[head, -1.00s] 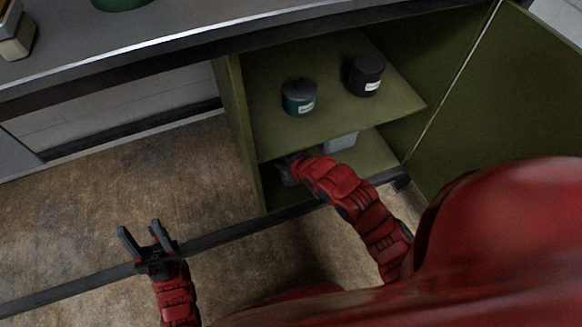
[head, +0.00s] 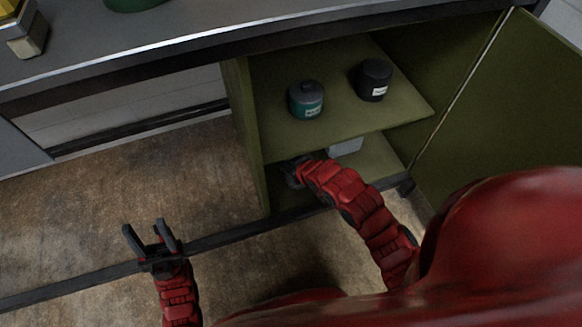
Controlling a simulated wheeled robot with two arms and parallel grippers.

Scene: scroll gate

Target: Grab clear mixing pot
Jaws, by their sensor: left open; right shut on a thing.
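My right gripper (head: 296,172) reaches into the lower compartment of the open green cabinet, under the front edge of the middle shelf. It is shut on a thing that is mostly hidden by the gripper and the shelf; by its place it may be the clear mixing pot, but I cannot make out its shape. My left gripper (head: 150,240) is open and empty, low over the floor in front of the cabinet.
A teal-labelled jar (head: 306,101) and a black jar (head: 374,80) stand on the middle shelf (head: 350,118). A pale box-like thing (head: 347,146) is partly visible on the lower shelf. The cabinet door (head: 510,110) stands open at right. The grey counter (head: 230,22) runs above.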

